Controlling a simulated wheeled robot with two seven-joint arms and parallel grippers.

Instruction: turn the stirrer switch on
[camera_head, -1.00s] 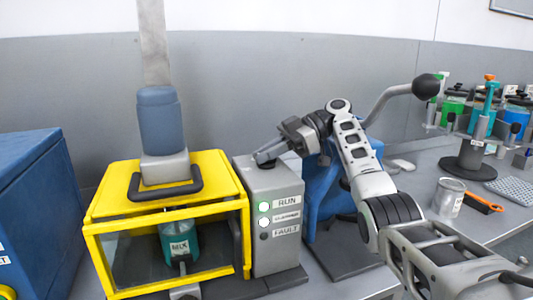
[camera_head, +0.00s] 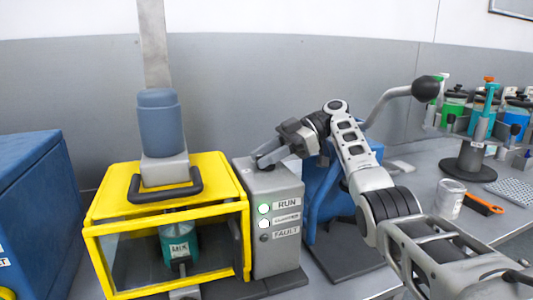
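The grey control box (camera_head: 277,185) stands right of the yellow guard frame (camera_head: 172,225). Its front carries labels, with RUN and FAULT readable, beside a column of lamps. The RUN lamp (camera_head: 264,209) glows greenish white. The lamp under it also looks bright, and the FAULT lamp looks dark. My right gripper (camera_head: 264,160) is at the top of the box, its fingertips at or very near the top surface. The switch cannot be made out there. I cannot tell whether the fingers are open or shut. A teal vessel (camera_head: 178,244) is inside the guard. My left gripper is not in view.
A blue-grey motor (camera_head: 159,122) on a post stands above the guard. A large blue case (camera_head: 35,205) is at the left. Behind my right arm is a blue stand with a black-knobbed lever (camera_head: 425,87).

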